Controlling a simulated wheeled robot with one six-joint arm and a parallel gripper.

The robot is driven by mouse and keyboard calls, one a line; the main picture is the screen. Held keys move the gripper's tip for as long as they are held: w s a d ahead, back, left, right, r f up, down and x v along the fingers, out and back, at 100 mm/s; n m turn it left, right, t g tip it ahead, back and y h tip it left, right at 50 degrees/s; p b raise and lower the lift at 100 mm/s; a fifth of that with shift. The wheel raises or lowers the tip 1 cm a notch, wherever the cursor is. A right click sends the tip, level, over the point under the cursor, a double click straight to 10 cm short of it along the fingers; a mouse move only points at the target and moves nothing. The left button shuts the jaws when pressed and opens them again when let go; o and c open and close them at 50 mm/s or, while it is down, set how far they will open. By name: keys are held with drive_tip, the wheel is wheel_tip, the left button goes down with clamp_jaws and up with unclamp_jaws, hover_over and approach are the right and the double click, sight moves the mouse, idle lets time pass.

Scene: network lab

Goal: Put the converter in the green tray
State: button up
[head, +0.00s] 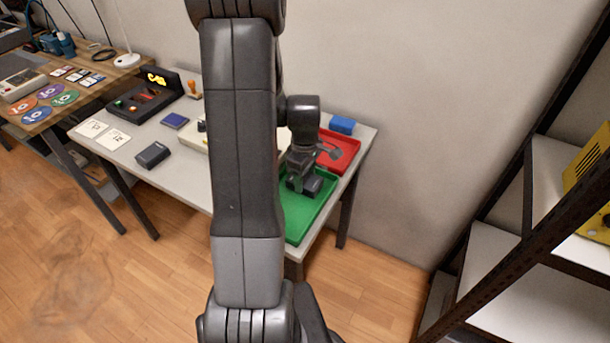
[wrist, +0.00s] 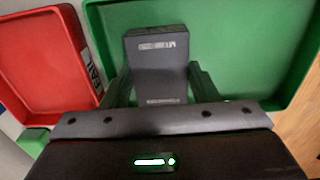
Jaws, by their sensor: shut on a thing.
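The converter (wrist: 157,65) is a dark grey box with small white print on its face. My gripper (wrist: 158,92) is shut on it, with one finger on each side, in the wrist view. The green tray (wrist: 230,35) lies behind and below the converter in that view. In the head view my gripper (head: 300,180) is over the green tray (head: 296,225) at the right end of the table, with the dark converter (head: 313,186) at its tip. I cannot tell whether the converter touches the tray floor.
A red tray (head: 345,150) adjoins the green tray, with a blue block (head: 342,125) behind it. Another dark box (head: 153,155) lies near the table's front edge, and a blue square item (head: 175,120) lies behind it. A dark shelf rack (head: 520,220) stands at the right.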

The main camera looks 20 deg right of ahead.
sight(305, 179)
drive_tip(key=o, duration=1.2)
drive_tip(key=shift+c, duration=0.2)
wheel_tip(305, 179, up, 12)
drive_tip(key=shift+p, duration=0.3)
drive_tip(key=shift+r, duration=0.1)
